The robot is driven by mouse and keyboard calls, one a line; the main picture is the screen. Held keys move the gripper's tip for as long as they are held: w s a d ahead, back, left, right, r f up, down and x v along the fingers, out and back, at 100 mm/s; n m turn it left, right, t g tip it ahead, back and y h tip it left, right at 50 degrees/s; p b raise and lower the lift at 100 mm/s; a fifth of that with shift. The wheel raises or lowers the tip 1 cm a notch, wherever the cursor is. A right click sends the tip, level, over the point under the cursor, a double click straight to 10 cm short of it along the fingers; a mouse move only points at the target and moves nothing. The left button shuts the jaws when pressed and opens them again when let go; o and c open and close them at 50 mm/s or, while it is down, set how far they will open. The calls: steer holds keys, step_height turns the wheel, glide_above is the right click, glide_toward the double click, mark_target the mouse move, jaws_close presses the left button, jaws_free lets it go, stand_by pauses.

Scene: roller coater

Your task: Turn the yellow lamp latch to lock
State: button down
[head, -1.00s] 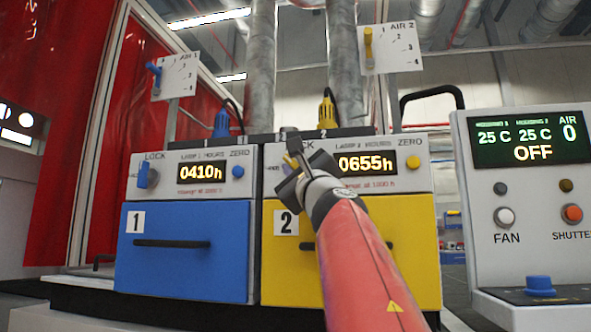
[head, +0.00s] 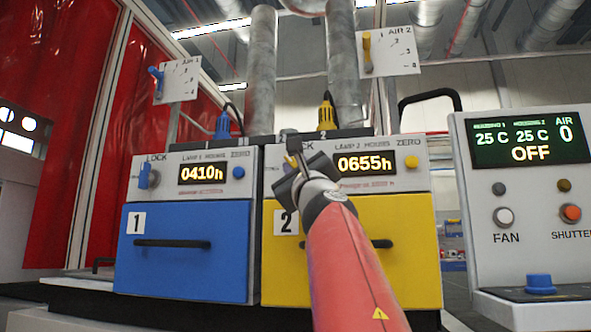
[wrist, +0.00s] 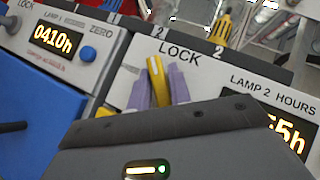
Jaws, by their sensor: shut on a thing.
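The yellow lamp latch (wrist: 156,76) sits on the white panel of lamp unit 2 (head: 408,177), below the word LOCK in the wrist view. My gripper (wrist: 160,88) is shut on the latch, with one purple finger on each side of it. In the wrist view the latch stands near upright, leaning a little left at the top. In the head view my gripper (head: 293,158) is at the left part of the unit 2 panel and mostly hides the latch. The lower part of the latch is hidden by the gripper body in the wrist view.
Lamp unit 1 (head: 183,250), blue, stands on the left with its blue latch (head: 148,178). A yellow ZERO button (head: 412,162) is right of the 0655h display. A control box (head: 520,190) stands on the right. Yellow and blue cable plugs rise behind the units.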

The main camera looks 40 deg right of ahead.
steer(key=shift+m+g+h+b, duration=0.5)
steer(key=shift+m+h+b, duration=1.4)
steer(key=shift+m+h, duration=0.75)
steer(key=shift+w+d+f+m+g+h+b, duration=0.1)
steer(key=shift+m+g+h+b, duration=0.2)
steer(key=shift+m+g+h, duration=0.45)
steer(key=shift+a+m+g+h+b, duration=0.1)
steer(key=shift+m+g+h+b, duration=0.25)
steer(key=shift+m+h, duration=0.8)
steer(key=shift+w+d+f+m+g+h+b, duration=0.1)
steer(key=shift+m+g+h+b, duration=0.3)
steer(key=shift+m, duration=1.05)
